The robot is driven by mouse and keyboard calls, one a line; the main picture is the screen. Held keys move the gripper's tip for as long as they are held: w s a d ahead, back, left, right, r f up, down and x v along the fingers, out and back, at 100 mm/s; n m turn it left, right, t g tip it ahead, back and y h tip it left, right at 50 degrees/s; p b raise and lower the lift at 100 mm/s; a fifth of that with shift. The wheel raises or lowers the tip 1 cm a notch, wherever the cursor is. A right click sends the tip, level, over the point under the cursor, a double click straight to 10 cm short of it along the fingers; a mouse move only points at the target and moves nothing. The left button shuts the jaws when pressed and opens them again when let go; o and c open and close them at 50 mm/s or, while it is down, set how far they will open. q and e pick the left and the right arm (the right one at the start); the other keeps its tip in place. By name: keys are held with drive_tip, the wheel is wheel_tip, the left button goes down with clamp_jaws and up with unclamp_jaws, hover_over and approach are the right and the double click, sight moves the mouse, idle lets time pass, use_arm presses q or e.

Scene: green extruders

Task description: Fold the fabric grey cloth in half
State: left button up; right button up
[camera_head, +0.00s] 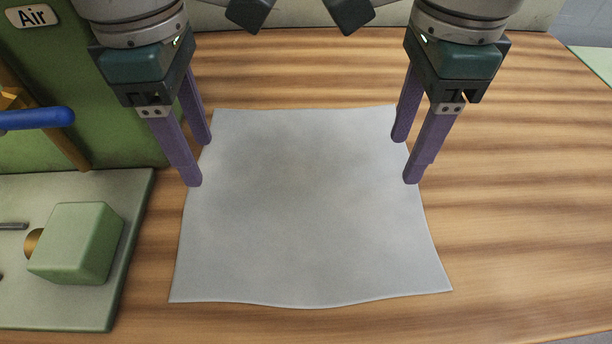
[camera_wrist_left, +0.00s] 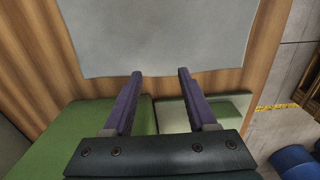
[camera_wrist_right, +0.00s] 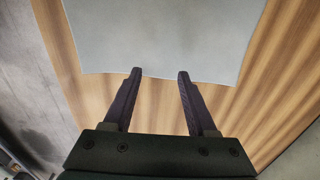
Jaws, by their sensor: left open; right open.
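The grey cloth (camera_head: 305,215) lies flat and spread out on the wooden table, with a slightly wavy near edge. It also shows in the left wrist view (camera_wrist_left: 155,35) and in the right wrist view (camera_wrist_right: 160,35). My left gripper (camera_head: 203,163) is open, with its purple fingers pointing down at the cloth's left edge, near the far left corner. My right gripper (camera_head: 405,160) is open at the cloth's right edge, near the far right corner. Both wrist views show an empty gap between the fingertips, with the cloth's edge just beyond. I cannot tell whether the fingertips touch the cloth.
A green machine (camera_head: 100,120) with an "Air" label and a blue handle (camera_head: 36,118) stands at the left. A green block (camera_head: 75,243) sits on a pale green plate (camera_head: 125,215) left of the cloth. The wooden table (camera_head: 520,200) is bare to the right.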

sight(212, 184)
use_arm(q)
drive_tip(key=shift+d+f, duration=0.1)
drive_tip(key=shift+f, duration=1.85)
use_arm(e)
drive_tip(key=shift+f, duration=1.95)
drive_tip(key=shift+d, duration=0.1)
use_arm(q)
drive_tip(key=shift+f, duration=0.2)
use_arm(e)
drive_tip(key=shift+f, duration=0.2)
use_arm(q)
drive_tip(key=shift+r, duration=0.1)
drive_tip(key=shift+c, duration=0.4)
use_arm(e)
drive_tip(key=shift+r, duration=0.1)
drive_tip(key=shift+c, duration=0.4)
use_arm(q)
clamp_jaws()
use_arm(e)
clamp_jaws()
use_arm(q)
drive_tip(key=shift+r, duration=0.15)
use_arm(e)
drive_tip(key=shift+r, duration=0.15)
